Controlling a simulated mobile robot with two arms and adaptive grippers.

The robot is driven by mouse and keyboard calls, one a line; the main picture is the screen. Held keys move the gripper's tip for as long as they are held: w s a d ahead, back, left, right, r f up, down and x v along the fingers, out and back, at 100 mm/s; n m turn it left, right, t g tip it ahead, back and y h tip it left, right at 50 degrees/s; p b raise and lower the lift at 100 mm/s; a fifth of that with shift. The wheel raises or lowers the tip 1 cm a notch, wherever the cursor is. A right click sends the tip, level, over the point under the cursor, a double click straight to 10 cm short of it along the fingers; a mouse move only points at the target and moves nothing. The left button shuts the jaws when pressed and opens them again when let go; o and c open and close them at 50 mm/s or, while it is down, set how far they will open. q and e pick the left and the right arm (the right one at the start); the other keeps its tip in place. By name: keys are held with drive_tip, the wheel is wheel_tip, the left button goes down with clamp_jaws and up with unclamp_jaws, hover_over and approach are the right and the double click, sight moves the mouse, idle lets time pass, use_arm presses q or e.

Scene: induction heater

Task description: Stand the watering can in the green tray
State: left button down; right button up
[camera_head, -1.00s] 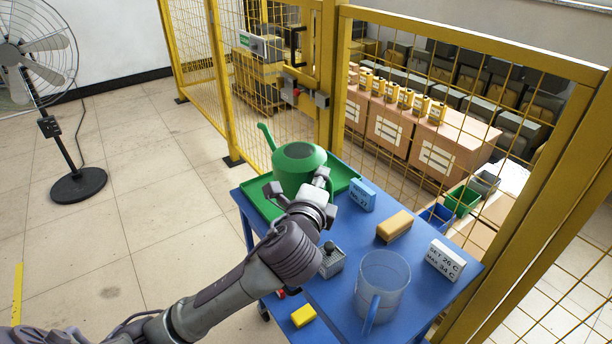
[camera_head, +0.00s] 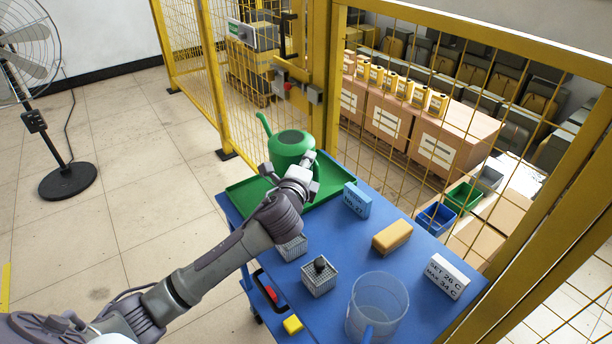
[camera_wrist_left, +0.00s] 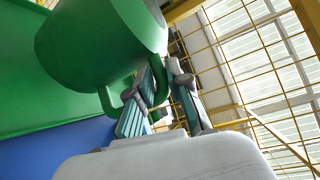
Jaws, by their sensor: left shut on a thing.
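The green watering can (camera_head: 290,146) stands roughly upright over the far part of the green tray (camera_head: 243,195), its spout pointing up and left. I cannot tell whether its base touches the tray. My left gripper (camera_head: 305,168) is at the near right side of the can. In the left wrist view my left gripper (camera_wrist_left: 160,95) is shut on the handle of the can (camera_wrist_left: 100,40), and the tray (camera_wrist_left: 30,80) shows behind it. The fingers partly hide the handle. My right gripper is not in view.
On the blue table (camera_head: 345,240) are a blue box (camera_head: 357,199), a sponge (camera_head: 392,236), a white sign block (camera_head: 447,275), a clear pitcher (camera_head: 377,306) and two small grey baskets, one at the front (camera_head: 319,279). A yellow mesh fence (camera_head: 420,100) stands close behind.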

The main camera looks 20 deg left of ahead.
use_arm(q)
drive_tip(key=f, duration=0.4)
drive_tip(key=shift+w+a, duration=0.15)
drive_tip(key=shift+a, duration=0.1)
drive_tip(key=c, duration=1.1)
unclamp_jaws()
drive_tip(key=shift+f, duration=0.15)
drive_tip(key=shift+c, duration=0.2)
drive_tip(key=shift+o, duration=0.2)
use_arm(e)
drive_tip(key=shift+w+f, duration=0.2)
use_arm(q)
drive_tip(key=b+v, duration=0.1)
drive_tip(key=v, duration=1.1)
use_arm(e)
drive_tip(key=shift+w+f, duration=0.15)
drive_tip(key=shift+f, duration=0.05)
use_arm(q)
drive_tip(key=shift+f, duration=0.1)
